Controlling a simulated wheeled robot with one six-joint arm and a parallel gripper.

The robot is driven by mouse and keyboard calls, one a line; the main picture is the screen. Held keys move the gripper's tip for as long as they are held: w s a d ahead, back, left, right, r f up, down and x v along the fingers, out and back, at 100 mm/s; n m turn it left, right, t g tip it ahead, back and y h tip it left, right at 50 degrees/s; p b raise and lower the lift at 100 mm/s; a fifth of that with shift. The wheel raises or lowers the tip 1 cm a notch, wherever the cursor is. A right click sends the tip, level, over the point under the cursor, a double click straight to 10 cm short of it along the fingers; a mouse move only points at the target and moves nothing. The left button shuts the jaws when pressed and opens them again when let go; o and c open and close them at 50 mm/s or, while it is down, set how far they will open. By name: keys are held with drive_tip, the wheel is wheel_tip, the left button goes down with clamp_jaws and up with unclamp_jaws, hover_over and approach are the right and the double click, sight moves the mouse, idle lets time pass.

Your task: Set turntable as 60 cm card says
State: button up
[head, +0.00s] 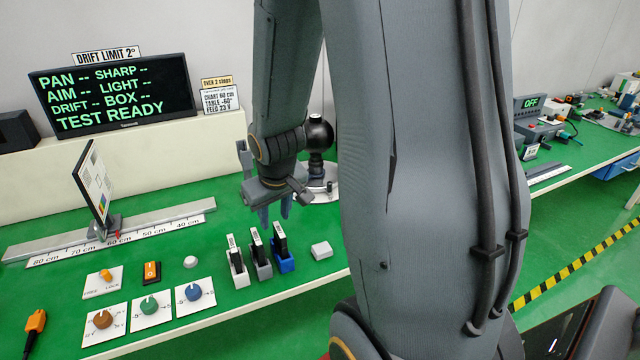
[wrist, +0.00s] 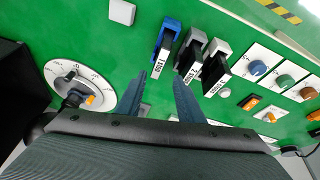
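The card (head: 218,100) beside the monitor reads chart 60 cm, table -60°, feed 23 V. The turntable (wrist: 50,72) is a white disc with a printed scale and a dark hub, at the left of the wrist view. An orange piece shows at the hub's lower right. In the head view the turntable (head: 329,197) is partly hidden behind my arm, with a black ball-shaped device (head: 318,134) above it. Its angle is too small to read. My gripper (head: 276,213) is open and empty, left of the turntable; its two fingers (wrist: 158,98) point down over green bench.
Three upright card holders (head: 260,262), a white block (head: 321,250), and several knobs (head: 149,305) stand in front. The monitor (head: 112,95) reads TEST READY.

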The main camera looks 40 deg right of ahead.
drive_tip(key=w+d+f+t, duration=0.2)
drive_tip(key=w+d, duration=0.4)
drive_tip(key=d, duration=0.3)
drive_tip(key=t, duration=0.5)
approach(331, 183)
drive_tip(key=w+a, duration=0.1)
drive_tip(key=w+a+f, duration=0.1)
drive_tip(key=w+a+f+p, duration=0.1)
drive_tip(key=w, duration=0.1)
drive_tip(key=shift+a, duration=0.15)
drive_tip(key=d, duration=0.1)
drive_tip(key=s+d+t, duration=0.1)
drive_tip(key=s+d+f+t, duration=0.1)
drive_tip(key=d, duration=0.1)
drive_tip(key=shift+y, duration=0.4)
drive_tip(key=shift+t, duration=0.3)
drive_tip(key=shift+p+x, duration=0.9)
drive_tip(key=shift+x, duration=2.85)
clamp_jaws()
